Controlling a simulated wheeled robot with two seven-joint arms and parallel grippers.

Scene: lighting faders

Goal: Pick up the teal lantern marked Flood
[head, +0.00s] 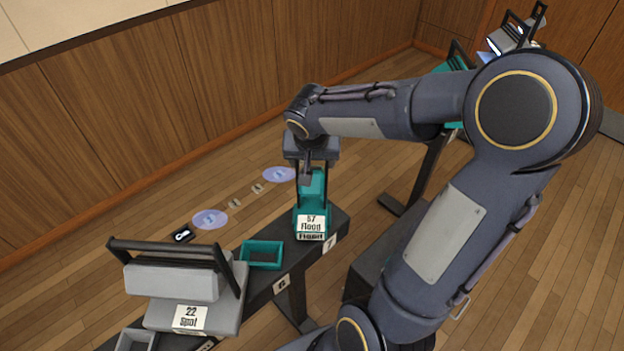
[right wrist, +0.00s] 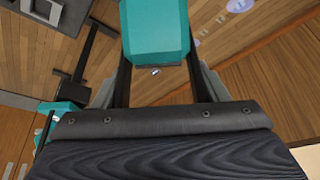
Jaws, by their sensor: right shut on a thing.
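The teal lantern marked 57 Flood (head: 313,193) is upright at the far end of the dark bench, by the label 7. My right gripper (head: 307,170) comes down from above and is shut on this lantern, at its top by the dark handle. The fingertips are partly hidden, and I cannot tell whether the lantern's base rests on the bench or is just above it. In the right wrist view the teal body of the lantern (right wrist: 155,30) fills the top middle, between dark bars. My left gripper is not in view.
A grey lantern marked 22 Spot (head: 172,282) stands on the bench (head: 262,293) at the near left. An empty teal tray (head: 262,254) lies between the two lanterns, by the label 6. Another teal lantern (head: 456,62) and a grey one (head: 508,38) are behind my right arm.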

